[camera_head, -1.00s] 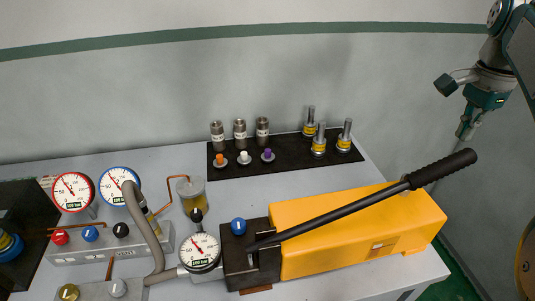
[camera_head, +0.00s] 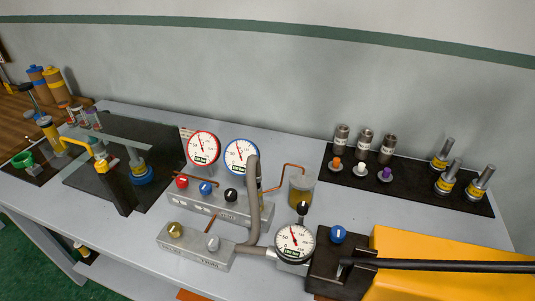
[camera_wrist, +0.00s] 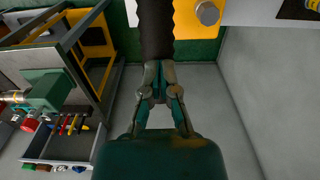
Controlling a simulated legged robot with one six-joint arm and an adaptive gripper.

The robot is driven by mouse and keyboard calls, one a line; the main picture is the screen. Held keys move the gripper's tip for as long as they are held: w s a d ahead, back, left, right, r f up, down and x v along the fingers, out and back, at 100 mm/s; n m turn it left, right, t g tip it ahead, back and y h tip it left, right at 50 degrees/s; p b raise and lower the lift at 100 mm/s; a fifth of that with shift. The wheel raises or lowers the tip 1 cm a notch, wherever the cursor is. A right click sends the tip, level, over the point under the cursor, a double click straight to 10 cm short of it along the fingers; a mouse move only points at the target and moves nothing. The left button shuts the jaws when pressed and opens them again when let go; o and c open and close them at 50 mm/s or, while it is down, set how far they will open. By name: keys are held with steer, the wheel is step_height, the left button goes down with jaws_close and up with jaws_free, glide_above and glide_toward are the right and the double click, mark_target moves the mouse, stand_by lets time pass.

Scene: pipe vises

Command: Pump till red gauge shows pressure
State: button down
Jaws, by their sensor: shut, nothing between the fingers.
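The red-rimmed gauge (camera_head: 202,148) stands left of the blue-rimmed gauge (camera_head: 241,156) at the back of a grey valve block; its needle points up and slightly left, and the exact reading is too small to tell. A third, black-rimmed gauge (camera_head: 295,242) sits beside the pump. The yellow pump body (camera_head: 420,275) is cut by the right edge, with its black lever (camera_head: 440,265) running over it. My gripper (camera_wrist: 157,78) shows only in the wrist view. Its fingers are closed, with tips overlapping the lever's black grip (camera_wrist: 155,30); contact cannot be told.
Red (camera_head: 181,182), blue (camera_head: 205,187) and black (camera_head: 231,194) knobs line the valve block. A blue knob (camera_head: 338,234) tops the pump's dark block. A black mat (camera_head: 420,200) with several fittings lies behind the pump. A grey wall rises behind the table.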

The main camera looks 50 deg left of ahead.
steer(key=shift+w+d+f, duration=0.1)
steer(key=shift+d+f, duration=0.15)
steer(key=shift+f, duration=0.5)
steer(key=shift+w+d+f, duration=0.1)
steer(key=shift+d+f, duration=0.15)
steer(key=shift+f, duration=0.55)
steer(key=shift+w+d+f, duration=0.1)
steer(key=shift+d+f, duration=0.15)
steer(key=shift+f, duration=0.5)
steer(key=shift+w+d+f, duration=0.15)
steer(key=shift+f, duration=1.05)
steer(key=shift+w+d+f, duration=0.15)
steer(key=shift+f, duration=1)
steer(key=shift+d+f, duration=0.2)
steer(key=shift+f, duration=2.15)
